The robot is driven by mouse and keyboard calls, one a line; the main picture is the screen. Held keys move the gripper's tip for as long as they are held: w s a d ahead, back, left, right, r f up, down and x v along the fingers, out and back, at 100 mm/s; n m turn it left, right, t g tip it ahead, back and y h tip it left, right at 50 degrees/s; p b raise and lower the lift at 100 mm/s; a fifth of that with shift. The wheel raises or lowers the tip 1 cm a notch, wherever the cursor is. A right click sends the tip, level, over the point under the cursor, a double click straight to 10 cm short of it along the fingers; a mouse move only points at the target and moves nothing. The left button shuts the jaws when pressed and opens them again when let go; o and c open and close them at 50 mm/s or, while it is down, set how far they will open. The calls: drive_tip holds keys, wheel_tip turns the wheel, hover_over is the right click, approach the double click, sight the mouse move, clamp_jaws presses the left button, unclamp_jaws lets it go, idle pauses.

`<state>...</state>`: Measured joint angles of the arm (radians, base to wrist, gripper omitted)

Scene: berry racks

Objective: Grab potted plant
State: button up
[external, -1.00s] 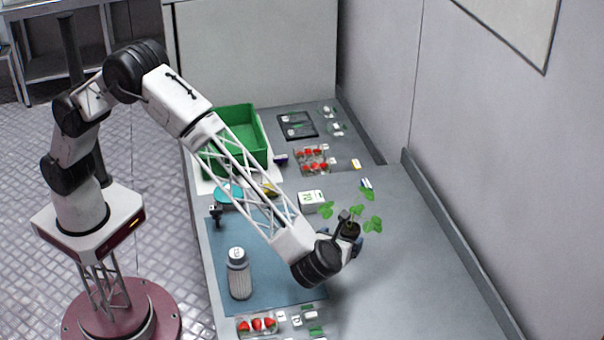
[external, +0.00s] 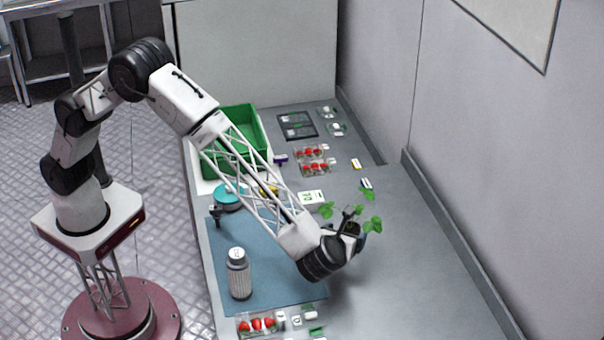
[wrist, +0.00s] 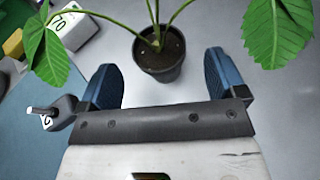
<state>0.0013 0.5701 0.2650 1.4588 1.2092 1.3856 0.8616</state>
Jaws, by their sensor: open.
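The potted plant is a small dark pot (wrist: 160,68) of soil with thin green stems and broad green leaves. In the external view its leaves (external: 372,225) show beside the end of my arm, and its pot is mostly hidden behind my gripper. In the wrist view my gripper (wrist: 165,80) is open, with its blue-padded fingers on either side of the near part of the pot. The pot stands upright on the grey bench just ahead of and between the fingertips. I cannot tell whether either finger touches it.
A white box marked 70 (wrist: 72,30) stands left of the plant. A green crate (external: 262,140) and strawberry trays (external: 313,160) are farther back. The bench right of the plant is clear.

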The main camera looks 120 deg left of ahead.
sight(349, 227)
drive_tip(key=shift+x, duration=2.2)
drive_tip(key=c, duration=1.1)
drive_tip(key=shift+o, duration=0.2)
drive_tip(key=shift+r, duration=4.95)
